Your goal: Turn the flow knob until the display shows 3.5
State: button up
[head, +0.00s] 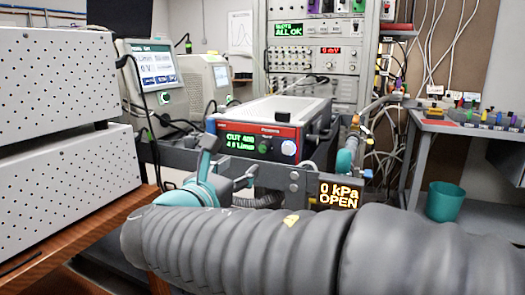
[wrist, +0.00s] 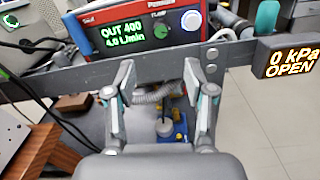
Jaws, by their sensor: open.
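The red-fronted instrument (head: 262,128) stands behind a grey rail and also shows in the wrist view (wrist: 80,16). Its display (head: 240,141) has green text; in the wrist view the display (wrist: 122,36) reads OUT 400 and what looks like 4.6 L/min. The green flow knob (wrist: 161,31) is to the right of the display, and a larger pale knob (wrist: 191,20) is farther right. In the wrist view my gripper (wrist: 159,78) is open and empty. Its fingers are spread below the knobs, apart from them.
The grey rail (wrist: 70,86) crosses in front of the instrument. An amber sign (head: 340,194) reading 0 kPa OPEN hangs on its right. Perforated white boxes (head: 60,110) stand close at left on a wooden surface. A teal bin (head: 445,201) is at far right.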

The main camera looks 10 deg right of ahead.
aim_at(263, 149)
jog(key=x, duration=1.3)
jog(key=shift+d+f, duration=0.1)
jog(key=shift+d, duration=0.05)
grip_shut()
